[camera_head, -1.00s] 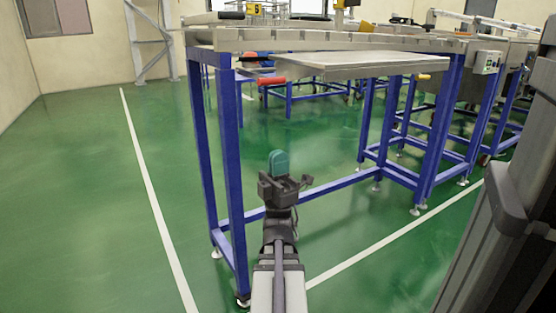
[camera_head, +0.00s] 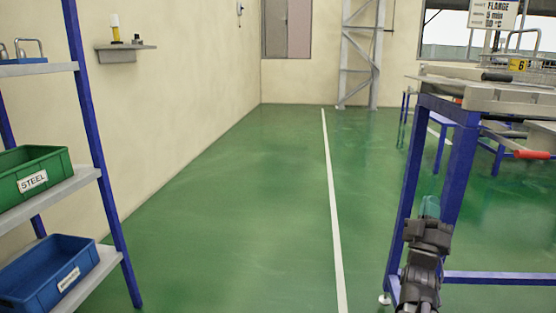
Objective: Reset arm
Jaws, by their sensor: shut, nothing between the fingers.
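My gripper (camera_head: 430,212) is at the lower right of the head view, at the end of my dark arm. It is shut, and nothing shows held in it. It is in front of a blue leg of the workbench (camera_head: 460,170), low beside the bench and below its top. The gap between gripper and leg cannot be judged from this view.
The workbench top carries a wire basket (camera_head: 510,62) and a FLANGE sign (camera_head: 493,14). At left, a blue-framed shelf holds a green STEEL bin (camera_head: 28,190) and a blue bin (camera_head: 40,283). A small wall shelf (camera_head: 124,52) is behind. The green floor between is clear.

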